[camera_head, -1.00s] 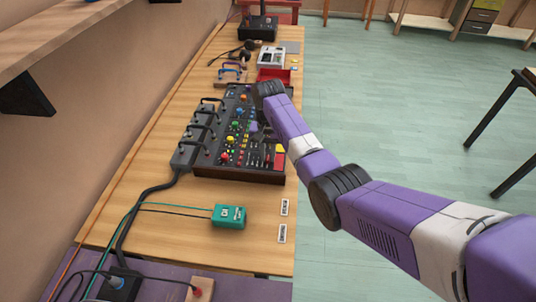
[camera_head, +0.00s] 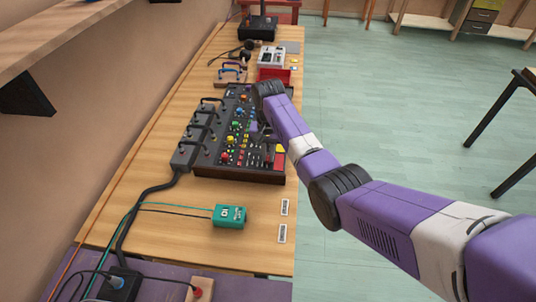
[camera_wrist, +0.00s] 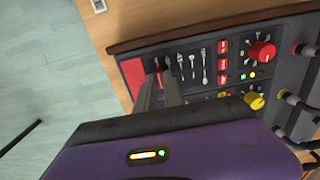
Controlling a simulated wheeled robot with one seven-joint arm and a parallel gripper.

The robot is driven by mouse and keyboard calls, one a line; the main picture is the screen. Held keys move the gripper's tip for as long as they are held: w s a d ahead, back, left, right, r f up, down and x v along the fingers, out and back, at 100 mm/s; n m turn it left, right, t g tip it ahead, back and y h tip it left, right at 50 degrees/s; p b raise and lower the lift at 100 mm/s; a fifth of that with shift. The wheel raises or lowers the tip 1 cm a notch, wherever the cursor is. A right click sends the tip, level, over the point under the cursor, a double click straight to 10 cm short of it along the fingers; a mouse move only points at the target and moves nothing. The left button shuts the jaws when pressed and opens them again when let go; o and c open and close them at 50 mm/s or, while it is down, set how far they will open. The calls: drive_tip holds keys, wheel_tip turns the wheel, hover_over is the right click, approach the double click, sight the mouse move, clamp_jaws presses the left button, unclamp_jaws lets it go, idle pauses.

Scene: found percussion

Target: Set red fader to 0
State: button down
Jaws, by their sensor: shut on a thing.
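My gripper (camera_wrist: 161,77) is over the control panel in the wrist view, its two grey fingers pointing at a row of vertical fader slots. It is shut on the red fader (camera_wrist: 159,75), a small red cap mostly hidden between the fingertips. This fader is the one nearest the large red pad. Its scale and exact setting cannot be read. In the head view the dark mixer panel (camera_head: 212,171) lies on the bench, and my arm hides part of its right side.
Other silver faders (camera_wrist: 204,62) stand right beside the held one. Red (camera_wrist: 262,52) and yellow (camera_wrist: 254,100) knobs and plugged cables (camera_wrist: 292,98) are close by. A teal box (camera_head: 229,216) sits on the bench, with bare wood around it.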

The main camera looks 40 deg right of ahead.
sight(253, 159)
idle(0.5)
drive_tip(key=w+a+b, duration=0.2)
drive_tip(key=w, duration=0.1)
drive_tip(key=shift+w+a+f, duration=0.1)
drive_tip(key=shift+w+a, duration=0.2)
drive_tip(key=shift+a, duration=0.05)
drive_tip(key=shift+w+a, duration=0.25)
drive_tip(key=shift+w, duration=0.1)
drive_tip(key=c, duration=1.5)
unclamp_jaws()
drive_tip(key=shift+o, duration=0.2)
